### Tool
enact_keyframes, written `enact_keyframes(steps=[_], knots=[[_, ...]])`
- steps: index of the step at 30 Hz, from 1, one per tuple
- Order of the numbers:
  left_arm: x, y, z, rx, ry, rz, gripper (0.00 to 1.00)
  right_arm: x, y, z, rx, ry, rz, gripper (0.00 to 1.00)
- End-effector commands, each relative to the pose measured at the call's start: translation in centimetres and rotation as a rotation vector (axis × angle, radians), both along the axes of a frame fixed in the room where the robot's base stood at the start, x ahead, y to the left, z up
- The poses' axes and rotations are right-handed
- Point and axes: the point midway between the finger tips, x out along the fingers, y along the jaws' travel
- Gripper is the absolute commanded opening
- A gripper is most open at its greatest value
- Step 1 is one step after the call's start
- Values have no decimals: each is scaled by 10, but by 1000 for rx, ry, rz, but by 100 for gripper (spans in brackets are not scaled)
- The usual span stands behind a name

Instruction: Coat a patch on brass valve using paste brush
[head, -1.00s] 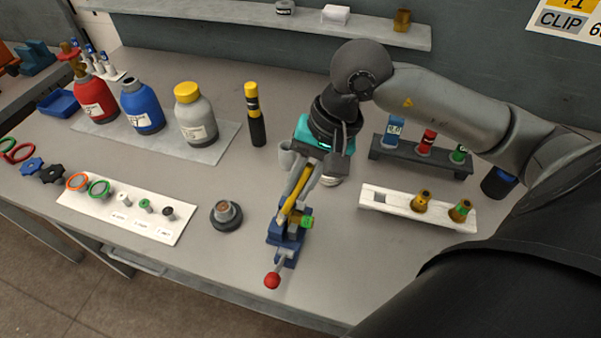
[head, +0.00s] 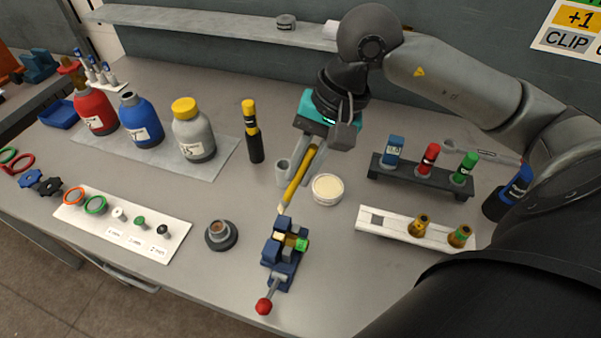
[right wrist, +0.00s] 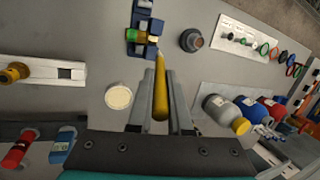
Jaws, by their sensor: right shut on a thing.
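My right gripper (head: 306,160) is shut on the yellow handle of the paste brush (head: 299,181). The brush points down toward the front, its pale tip just behind the blue vise and apart from it in the head view. The brass valve (head: 289,240) is clamped in the blue vise (head: 280,262), with a green end facing right. In the right wrist view the brush (right wrist: 161,90) runs up between the fingers toward the vise (right wrist: 145,28). An open tub of pale paste (head: 327,188) stands right of the brush. My left gripper is not in view.
A white holder (head: 386,232) with brass fittings lies right, with a dark rack (head: 384,175) of small bottles behind. A dark round fitting (head: 220,236) sits left of the vise; bare table lies between them.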

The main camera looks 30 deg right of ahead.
Motion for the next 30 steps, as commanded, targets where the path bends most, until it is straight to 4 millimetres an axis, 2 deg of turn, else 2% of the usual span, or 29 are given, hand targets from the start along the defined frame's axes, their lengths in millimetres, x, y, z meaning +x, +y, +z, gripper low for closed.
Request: enact_keyframes(steps=[6, 10, 30], knots=[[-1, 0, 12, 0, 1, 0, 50, 0, -3, 22, -1, -2, -6, 0], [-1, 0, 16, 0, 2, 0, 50, 0, -4, 30, -2, -1, -10, 0], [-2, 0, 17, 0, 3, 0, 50, 3, -4, 32, -3, 1, -12, 0]])
